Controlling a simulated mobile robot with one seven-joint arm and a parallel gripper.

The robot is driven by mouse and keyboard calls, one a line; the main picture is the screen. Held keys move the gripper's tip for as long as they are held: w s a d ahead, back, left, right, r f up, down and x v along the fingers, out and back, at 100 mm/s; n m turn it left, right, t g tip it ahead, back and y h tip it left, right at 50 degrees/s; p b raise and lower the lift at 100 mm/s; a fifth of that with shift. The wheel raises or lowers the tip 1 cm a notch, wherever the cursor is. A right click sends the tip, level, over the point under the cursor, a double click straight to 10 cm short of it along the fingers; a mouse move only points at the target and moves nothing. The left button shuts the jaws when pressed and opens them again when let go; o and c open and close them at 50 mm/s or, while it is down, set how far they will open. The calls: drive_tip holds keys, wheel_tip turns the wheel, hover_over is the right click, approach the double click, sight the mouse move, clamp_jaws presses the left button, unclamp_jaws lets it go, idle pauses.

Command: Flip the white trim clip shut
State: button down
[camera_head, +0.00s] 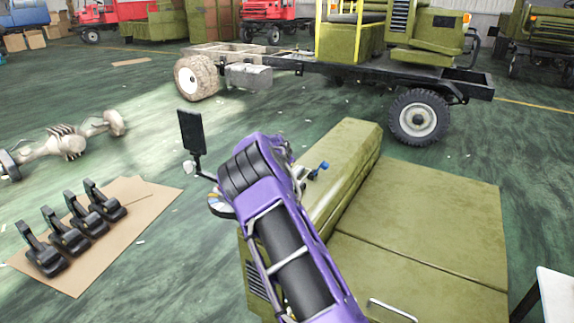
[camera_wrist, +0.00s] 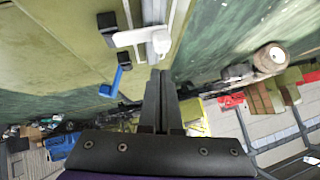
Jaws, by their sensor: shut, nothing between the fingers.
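The white trim clip (camera_wrist: 140,36) shows in the wrist view on the edge of an olive panel, across a pale metal strip. A white arm of it sticks out to the left, beside a small black block. Whether it is fully open or partly turned I cannot tell. My gripper (camera_wrist: 160,73) has its two dark fingers pressed together and empty. In the picture its tips sit just below the clip; whether they touch it I cannot tell. In the head view my purple arm hides the clip and my fingertips.
A blue clip (camera_wrist: 118,74) stands left of my fingers; it also shows in the head view (camera_head: 321,168). The olive body part (camera_head: 425,205) lies right of my arm. Black pedals (camera_head: 62,235) lie on cardboard at left. A truck chassis (camera_head: 330,66) stands behind, with open green floor between.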

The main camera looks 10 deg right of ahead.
drive_tip(key=shift+r, duration=0.8)
